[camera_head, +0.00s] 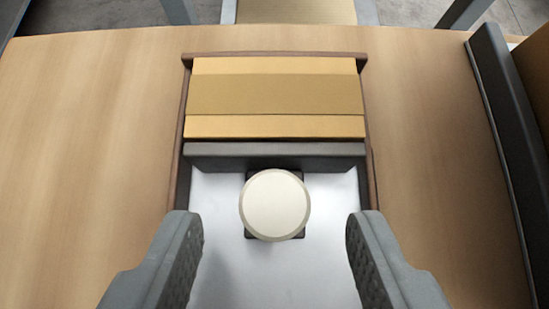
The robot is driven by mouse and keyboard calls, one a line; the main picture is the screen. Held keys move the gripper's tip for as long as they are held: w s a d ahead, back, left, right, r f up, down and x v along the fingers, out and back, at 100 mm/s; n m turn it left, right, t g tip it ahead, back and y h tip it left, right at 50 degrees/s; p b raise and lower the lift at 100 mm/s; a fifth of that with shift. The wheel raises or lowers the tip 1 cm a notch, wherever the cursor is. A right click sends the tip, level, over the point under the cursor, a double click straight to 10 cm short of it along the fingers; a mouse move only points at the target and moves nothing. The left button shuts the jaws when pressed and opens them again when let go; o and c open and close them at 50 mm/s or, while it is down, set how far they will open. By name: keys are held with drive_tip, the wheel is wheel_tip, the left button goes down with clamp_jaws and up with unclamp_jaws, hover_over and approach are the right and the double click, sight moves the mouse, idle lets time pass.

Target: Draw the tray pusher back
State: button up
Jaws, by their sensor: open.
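The tray (217,200) has a pale floor and thin brown side rails, and lies on the wooden table. The tray pusher seems to be the dark grey bar (274,152) across the tray, with a round cream knob (275,205) on a dark square base on its near side. A yellow-tan block (275,95) with a darker middle band fills the far end, against the bar. My gripper (275,226) is open, its two grey fingers at left and right of the knob with wide gaps, not touching it. The tray's near end is out of view.
The wooden table top (85,140) is bare to the left of the tray and between the tray and the right side. A dark grey raised wall (505,120) stands along the right edge. A pale strip (296,11) lies beyond the table's far edge.

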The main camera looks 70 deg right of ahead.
sight(275, 193)
drive_tip(key=shift+x, duration=1.3)
clamp_jaws()
